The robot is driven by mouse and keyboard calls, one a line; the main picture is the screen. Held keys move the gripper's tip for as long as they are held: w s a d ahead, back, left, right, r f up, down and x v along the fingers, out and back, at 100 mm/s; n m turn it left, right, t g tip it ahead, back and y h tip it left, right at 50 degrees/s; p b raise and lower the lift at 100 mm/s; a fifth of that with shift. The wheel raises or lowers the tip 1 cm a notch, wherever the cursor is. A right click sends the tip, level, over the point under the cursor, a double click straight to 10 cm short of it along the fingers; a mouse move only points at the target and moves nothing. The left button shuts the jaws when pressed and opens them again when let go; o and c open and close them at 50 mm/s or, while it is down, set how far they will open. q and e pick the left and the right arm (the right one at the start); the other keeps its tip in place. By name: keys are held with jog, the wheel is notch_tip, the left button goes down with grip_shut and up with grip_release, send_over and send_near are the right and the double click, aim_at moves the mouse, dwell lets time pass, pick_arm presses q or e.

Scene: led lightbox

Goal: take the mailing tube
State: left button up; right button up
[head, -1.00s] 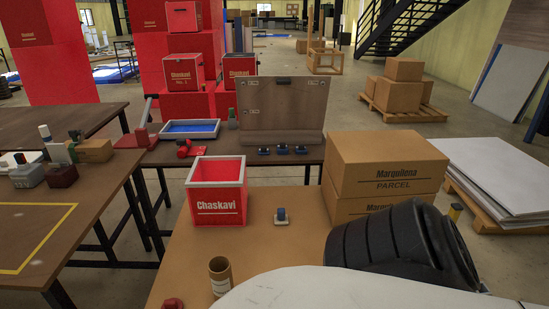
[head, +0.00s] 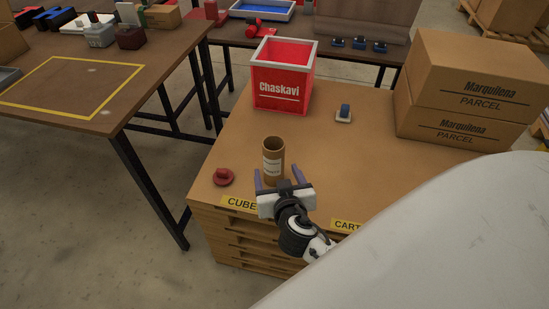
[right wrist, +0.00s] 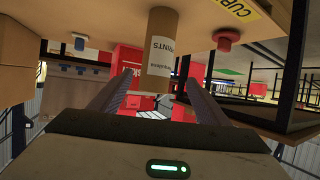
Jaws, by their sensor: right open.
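The mailing tube (head: 273,157) is a brown cardboard cylinder with a white label and an open top. It stands upright near the front edge of the cardboard-coloured pallet-stack top. My right gripper (head: 279,176) is at that front edge, open, its two fingers pointing towards the tube. In the right wrist view, which is upside down, the tube (right wrist: 161,45) shows between the spread fingers (right wrist: 158,80). I cannot tell whether the fingertips reach past its sides; no grip shows. My left gripper is in neither current view.
A red knobbed piece (head: 224,177) lies left of the tube. A red Chaskavi box (head: 282,90) stands behind it, with a small blue-and-white item (head: 344,113) to the right. Marquilena parcels (head: 462,105) are stacked at right. A dark table (head: 108,119) stands at left.

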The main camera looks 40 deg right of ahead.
aim_at(272, 148)
jog(key=x, duration=0.4)
jog(key=shift+w+d+r, duration=0.1)
jog(key=shift+d+r, duration=0.1)
jog(key=shift+r, duration=0.2)
jog(key=shift+d+r+p+x, duration=0.15)
jog(key=shift+p+x, duration=0.05)
jog(key=shift+x, duration=1.4)
jog(key=shift+d+r+p+x, duration=0.1)
jog(key=shift+r+p+x, duration=0.05)
jog(key=shift+x, duration=1.4)
jog(key=c, duration=1.7)
jog(key=shift+w+r, duration=0.1)
grip_shut()
